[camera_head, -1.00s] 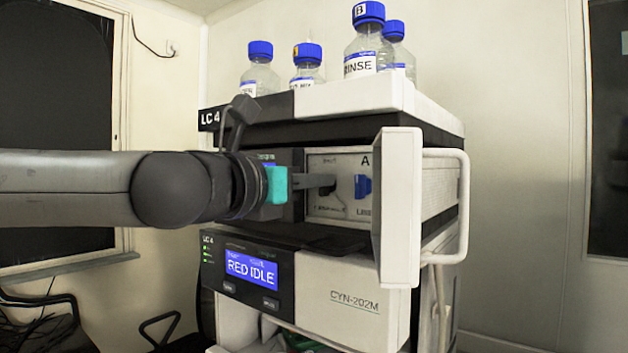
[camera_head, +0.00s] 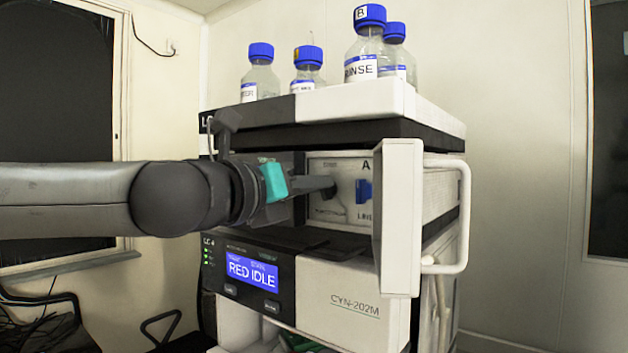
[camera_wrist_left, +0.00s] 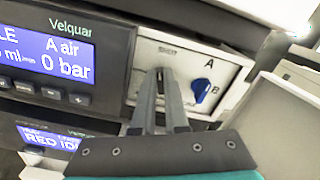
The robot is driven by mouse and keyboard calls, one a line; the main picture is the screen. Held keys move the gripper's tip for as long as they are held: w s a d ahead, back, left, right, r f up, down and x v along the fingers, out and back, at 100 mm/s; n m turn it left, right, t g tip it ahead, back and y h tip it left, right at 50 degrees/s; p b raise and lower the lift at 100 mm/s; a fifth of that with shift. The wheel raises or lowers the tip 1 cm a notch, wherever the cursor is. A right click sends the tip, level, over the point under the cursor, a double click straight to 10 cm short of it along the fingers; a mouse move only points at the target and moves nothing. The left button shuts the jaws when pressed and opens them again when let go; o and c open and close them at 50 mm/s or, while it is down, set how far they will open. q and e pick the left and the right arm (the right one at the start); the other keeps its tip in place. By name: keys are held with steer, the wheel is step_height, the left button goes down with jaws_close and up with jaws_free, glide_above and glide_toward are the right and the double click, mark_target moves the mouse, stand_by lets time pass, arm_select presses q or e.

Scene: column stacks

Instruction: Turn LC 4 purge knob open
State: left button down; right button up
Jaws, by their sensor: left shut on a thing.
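The LC 4 stack shows its white valve panel (camera_head: 325,213) behind an open white door (camera_head: 398,220). My left gripper (camera_head: 332,187) reaches in from the left, with its fingertips at the panel. In the left wrist view my left gripper (camera_wrist_left: 161,74) is shut on the purge knob, left of the blue A/B knob (camera_wrist_left: 202,90). The fingers hide nearly all of the purge knob, so its angle cannot be read directly. The blue knob (camera_head: 363,190) stands apart from the fingers. My right gripper is not in view.
The open door stands close to the right of the panel. Several blue-capped bottles (camera_head: 366,55) stand on top of the stack. The lower module's display (camera_head: 252,271) reads RED IDLE. In the left wrist view the upper display (camera_wrist_left: 48,50) reads 0 bar.

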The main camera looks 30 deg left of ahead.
arm_select(q)
steer(key=shift+a+f+n+p, duration=0.2)
steer(key=shift+n+p, duration=0.65)
steer(key=shift+n, duration=2.4)
steer(key=shift+a+f+n+p, duration=0.15)
steer(key=shift+n+p, duration=0.65)
steer(key=shift+n, duration=2.45)
steer(key=c, duration=0.9)
jaws_free()
steer(key=shift+c, duration=0.2)
